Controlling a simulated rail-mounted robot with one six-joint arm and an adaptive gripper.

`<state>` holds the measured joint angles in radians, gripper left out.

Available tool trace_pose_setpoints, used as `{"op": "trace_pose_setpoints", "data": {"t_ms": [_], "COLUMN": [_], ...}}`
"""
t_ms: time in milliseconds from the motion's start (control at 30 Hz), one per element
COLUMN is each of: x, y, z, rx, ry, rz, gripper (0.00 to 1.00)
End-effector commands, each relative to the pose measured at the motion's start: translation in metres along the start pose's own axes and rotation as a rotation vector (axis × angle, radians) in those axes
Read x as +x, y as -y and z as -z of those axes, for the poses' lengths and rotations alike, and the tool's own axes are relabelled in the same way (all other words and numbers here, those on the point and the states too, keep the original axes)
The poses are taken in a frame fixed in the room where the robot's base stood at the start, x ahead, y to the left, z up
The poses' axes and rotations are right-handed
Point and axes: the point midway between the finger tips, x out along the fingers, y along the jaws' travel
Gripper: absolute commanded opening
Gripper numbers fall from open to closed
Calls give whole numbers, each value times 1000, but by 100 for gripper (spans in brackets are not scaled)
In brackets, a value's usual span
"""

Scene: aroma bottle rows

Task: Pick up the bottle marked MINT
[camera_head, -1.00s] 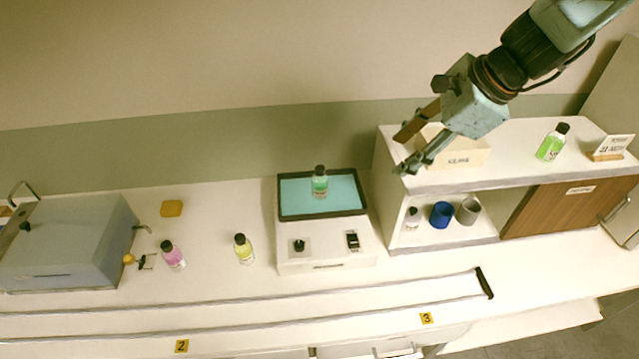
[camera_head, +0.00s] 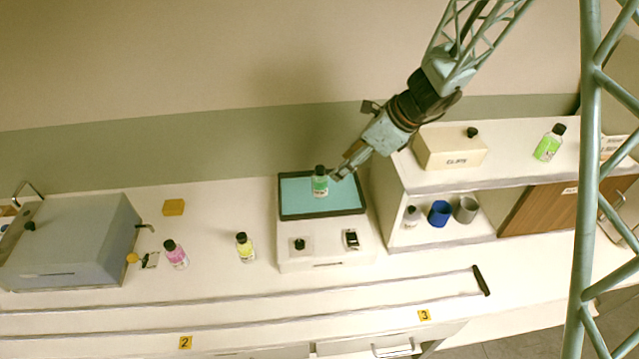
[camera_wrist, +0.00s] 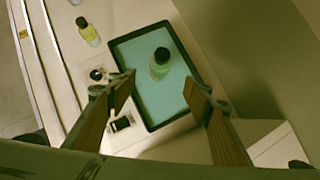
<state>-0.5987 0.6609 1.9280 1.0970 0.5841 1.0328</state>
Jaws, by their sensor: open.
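A green bottle with a black cap (camera_head: 320,182) stands upright on the teal pad of the white device (camera_head: 326,252). Its label is too small to read. In the wrist view the same bottle (camera_wrist: 160,62) lies ahead of the jaws, roughly centred between them. My gripper (camera_head: 339,176) is open and empty, just right of the bottle in the head view; in the wrist view its two fingers (camera_wrist: 160,92) are spread apart. Another green-labelled bottle (camera_head: 549,143) stands on the shelf top. A pink bottle (camera_head: 175,255) and a yellow bottle (camera_head: 245,248) stand on the counter.
A cream box (camera_head: 450,150) sits on the shelf unit's top, right of my arm. A blue cup (camera_head: 439,213), a grey cup (camera_head: 466,209) and a whitish bottle (camera_head: 411,216) stand inside the shelf. A grey machine (camera_head: 70,243) is at the left. The pad has a dark raised rim.

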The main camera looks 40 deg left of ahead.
Motion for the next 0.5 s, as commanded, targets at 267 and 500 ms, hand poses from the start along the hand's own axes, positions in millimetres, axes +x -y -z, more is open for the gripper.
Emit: {"op": "trace_pose_setpoints", "data": {"t_ms": [267,500], "x": [6,7], "y": [0,0], "z": [-2,-1], "rx": [13,12], "ry": [2,1], "rz": [-2,-2], "gripper": [46,46]}}
